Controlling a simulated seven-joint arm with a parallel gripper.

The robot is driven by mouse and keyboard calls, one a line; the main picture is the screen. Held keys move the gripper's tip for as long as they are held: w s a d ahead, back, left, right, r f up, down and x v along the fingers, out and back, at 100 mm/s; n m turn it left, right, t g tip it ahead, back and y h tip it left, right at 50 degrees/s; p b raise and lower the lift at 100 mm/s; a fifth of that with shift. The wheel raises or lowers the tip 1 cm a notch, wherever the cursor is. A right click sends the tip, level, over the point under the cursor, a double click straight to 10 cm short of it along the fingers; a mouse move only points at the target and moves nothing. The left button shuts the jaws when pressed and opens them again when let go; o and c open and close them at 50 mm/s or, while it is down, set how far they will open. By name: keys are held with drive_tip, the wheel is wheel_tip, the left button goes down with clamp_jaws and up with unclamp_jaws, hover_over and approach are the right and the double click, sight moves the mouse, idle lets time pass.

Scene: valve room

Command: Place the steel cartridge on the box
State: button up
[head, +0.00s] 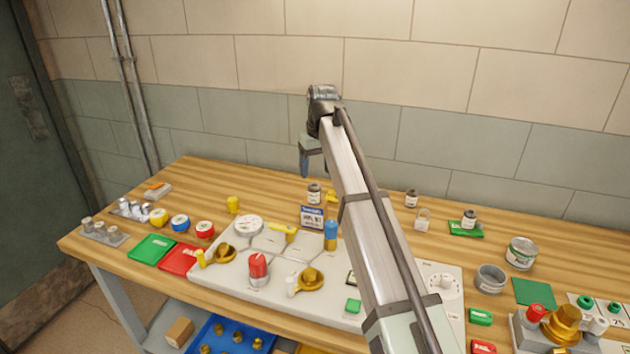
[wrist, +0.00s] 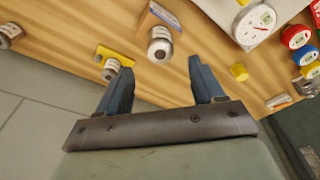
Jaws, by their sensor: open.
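Several small steel cylinders with pale labels could be the steel cartridge; I cannot tell which is meant. Others stand at the right, one cylinder (head: 411,199) alone and one (head: 469,217) on a green pad. My gripper (head: 305,166) is open and empty above the table's back edge; its fingers also show in the wrist view (wrist: 149,64).
A pale panel (head: 225,283) with gauges, brass valves and a red knob fills the middle of the wooden table (head: 190,173). Green (head: 152,248) and red trays lie left. A cardboard block (head: 179,331) and blue bin are below.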

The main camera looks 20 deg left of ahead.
sight(317, 189)
drive_tip(key=shift+s+d+r, duration=0.1)
drive_tip(key=shift+r, duration=0.85)
drive_tip(key=shift+s+d+r, duration=0.1)
drive_tip(key=shift+r, duration=0.8)
